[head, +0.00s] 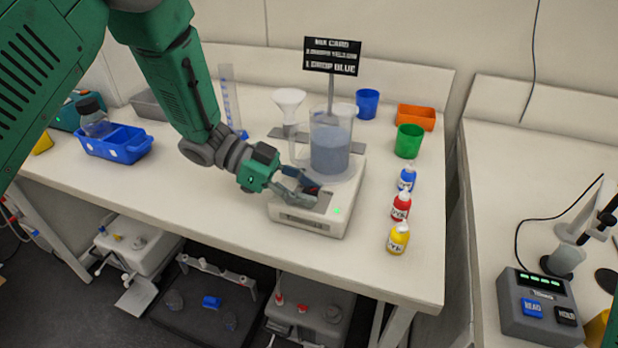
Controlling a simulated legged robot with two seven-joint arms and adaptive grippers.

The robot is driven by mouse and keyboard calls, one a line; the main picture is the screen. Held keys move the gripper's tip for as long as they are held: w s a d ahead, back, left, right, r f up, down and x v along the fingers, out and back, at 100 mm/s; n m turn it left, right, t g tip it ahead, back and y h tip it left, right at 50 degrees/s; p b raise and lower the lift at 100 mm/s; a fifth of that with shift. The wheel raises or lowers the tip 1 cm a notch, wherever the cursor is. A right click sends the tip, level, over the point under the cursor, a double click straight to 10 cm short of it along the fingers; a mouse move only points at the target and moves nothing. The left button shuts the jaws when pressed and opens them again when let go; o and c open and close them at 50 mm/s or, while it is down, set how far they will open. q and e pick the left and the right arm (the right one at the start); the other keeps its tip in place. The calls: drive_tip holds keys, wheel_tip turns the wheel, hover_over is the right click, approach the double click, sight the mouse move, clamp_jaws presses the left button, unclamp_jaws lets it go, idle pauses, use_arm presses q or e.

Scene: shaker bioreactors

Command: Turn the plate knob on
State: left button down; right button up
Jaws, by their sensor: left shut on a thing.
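The white stirring plate (318,226) stands near the front of the bench. A beaker (330,148) of grey-blue liquid stands on top of it. My left gripper (308,191) reaches in from the left over the plate's front part. Its fingers are shut on the plate knob (313,189), of which only a small dark and red part shows between them. A small green light (337,211) glows on the plate just right of the fingers. My right gripper is not in view.
Blue, red and yellow dropper bottles (400,207) stand right of the plate. Behind are a black sign (332,56), a white funnel (289,103), blue and green cups (409,141) and an orange tray (416,117). A blue basket (114,143) sits left. The front bench strip is clear.

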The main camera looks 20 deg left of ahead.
use_arm(q)
drive_tip(key=shift+m+g+p, duration=0.35)
drive_tip(key=shift+m+g, duration=0.15)
drive_tip(key=shift+g, duration=0.1)
drive_tip(key=shift+w, duration=0.1)
drive_tip(key=c, duration=1.3)
unclamp_jaws()
drive_tip(key=shift+o, duration=0.2)
drive_tip(key=shift+a, duration=0.1)
